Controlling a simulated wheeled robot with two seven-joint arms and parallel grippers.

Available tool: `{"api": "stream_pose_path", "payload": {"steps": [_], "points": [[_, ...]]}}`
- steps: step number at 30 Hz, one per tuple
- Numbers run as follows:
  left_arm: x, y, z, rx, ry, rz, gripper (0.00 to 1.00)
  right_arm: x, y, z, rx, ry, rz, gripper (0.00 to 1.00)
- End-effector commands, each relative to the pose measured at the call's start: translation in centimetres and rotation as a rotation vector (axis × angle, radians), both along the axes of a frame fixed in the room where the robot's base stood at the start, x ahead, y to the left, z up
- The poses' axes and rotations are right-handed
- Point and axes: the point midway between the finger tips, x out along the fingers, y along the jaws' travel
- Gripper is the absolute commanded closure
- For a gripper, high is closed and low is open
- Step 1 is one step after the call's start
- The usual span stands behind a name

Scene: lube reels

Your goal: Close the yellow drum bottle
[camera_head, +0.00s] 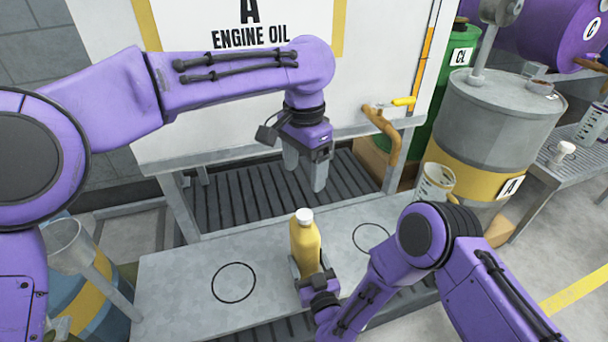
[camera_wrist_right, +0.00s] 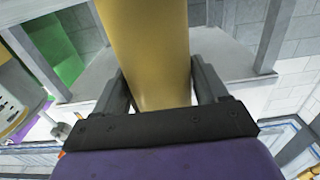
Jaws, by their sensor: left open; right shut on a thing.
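The yellow bottle (camera_head: 305,246) stands upright over the grey bench in the head view, between the two drawn circles. A white cap (camera_head: 304,216) sits on its top; whether it is tight I cannot tell. My right gripper (camera_head: 312,276) is shut on the bottle's lower body from the front. In the right wrist view the yellow bottle (camera_wrist_right: 148,50) rises between the two fingers of my right gripper (camera_wrist_right: 160,90). My left gripper (camera_head: 305,176) is open and empty, pointing down, above and behind the cap, in front of the tank.
The grey bench (camera_head: 180,290) has a free circle at left and another at right. The engine oil tank (camera_head: 250,90) with its brass tap (camera_head: 385,130) stands behind. A clear measuring jug (camera_head: 434,184) and a grey drum (camera_head: 495,120) stand at right. A funnel (camera_head: 80,250) is at left.

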Motion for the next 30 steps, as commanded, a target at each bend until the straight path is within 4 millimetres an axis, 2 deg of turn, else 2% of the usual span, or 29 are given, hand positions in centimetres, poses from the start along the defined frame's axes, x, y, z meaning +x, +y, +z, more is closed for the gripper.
{"api": "stream_pose_path", "payload": {"steps": [4, 5, 6, 7, 14, 17, 27, 30], "points": [[0.0, 0.0, 0.0, 0.000, 0.000, 0.000, 0.25, 0.0, 0.0, 0.0, 0.000, 0.000, 0.000, 1.00], [0.0, 0.0, 0.0, 0.000, 0.000, 0.000, 0.25, 0.0, 0.0, 0.0, 0.000, 0.000, 0.000, 0.21], [0.0, 0.0, 0.0, 0.000, 0.000, 0.000, 0.25, 0.0, 0.0, 0.0, 0.000, 0.000, 0.000, 0.08], [0.0, 0.0, 0.0, 0.000, 0.000, 0.000, 0.25, 0.0, 0.0, 0.0, 0.000, 0.000, 0.000, 0.00], [0.0, 0.0, 0.0, 0.000, 0.000, 0.000, 0.25, -0.1, 0.0, 0.0, 0.000, 0.000, 0.000, 0.00], [0.0, 0.0, 0.1, 0.000, 0.000, 0.000, 0.25, -0.8, -0.2, 0.0, -0.001, 0.001, 0.003, 0.00], [0.0, 0.0, 0.8, 0.000, 0.000, 0.000, 0.25, -7.6, -2.2, 0.0, -0.003, 0.002, 0.006, 0.00], [0.0, 0.0, 0.7, 0.000, 0.000, 0.000, 0.25, -8.9, -2.8, -0.1, 0.000, 0.001, 0.002, 0.00]]}}
